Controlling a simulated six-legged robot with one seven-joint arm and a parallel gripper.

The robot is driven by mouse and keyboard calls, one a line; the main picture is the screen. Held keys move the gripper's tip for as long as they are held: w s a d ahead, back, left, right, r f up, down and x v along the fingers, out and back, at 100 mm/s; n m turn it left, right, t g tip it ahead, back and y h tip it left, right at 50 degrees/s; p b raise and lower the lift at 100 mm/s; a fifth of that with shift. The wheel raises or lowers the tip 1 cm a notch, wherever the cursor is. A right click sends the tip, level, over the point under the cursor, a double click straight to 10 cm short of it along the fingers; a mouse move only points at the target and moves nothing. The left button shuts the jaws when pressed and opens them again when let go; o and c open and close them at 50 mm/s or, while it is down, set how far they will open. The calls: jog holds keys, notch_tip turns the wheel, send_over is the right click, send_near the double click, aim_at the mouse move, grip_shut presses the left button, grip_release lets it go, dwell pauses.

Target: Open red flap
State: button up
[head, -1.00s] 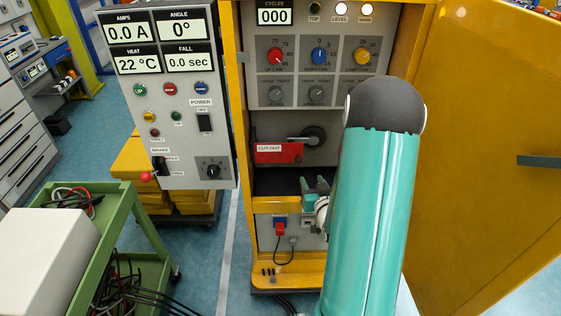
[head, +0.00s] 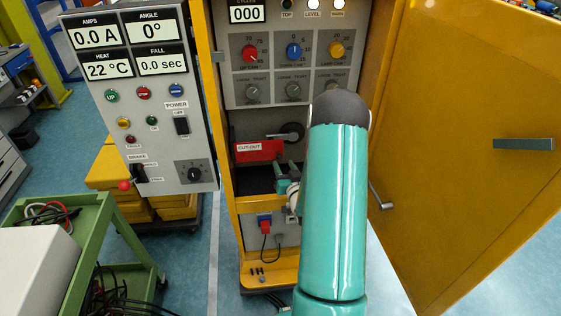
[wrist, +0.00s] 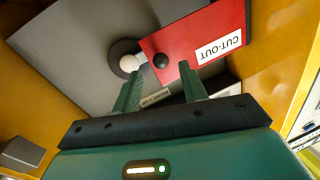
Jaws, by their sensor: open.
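The red flap (head: 258,151), labelled CUT-OUT, sits inside the yellow cabinet below the dial panel. In the wrist view the red flap (wrist: 205,45) lies ahead, with a dark round knob (wrist: 161,61) at its lower left corner. Beside it is a pale ball on a dark round disc (wrist: 127,62). My gripper (head: 288,180) is just below the flap's right end in the head view. In the wrist view my gripper (wrist: 160,78) is open, its two green fingers apart and empty, pointing toward the knob. Whether the fingertips touch anything is unclear.
The yellow cabinet door (head: 470,130) stands open on the right. A grey control box (head: 150,100) stands on the left, and a green cart (head: 75,240) is in front of it. A yellow ledge (head: 262,203) runs below my gripper.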

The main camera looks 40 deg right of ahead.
aim_at(280, 159)
jog(key=shift+x, duration=1.7)
grip_shut()
jog(key=shift+a, duration=0.25)
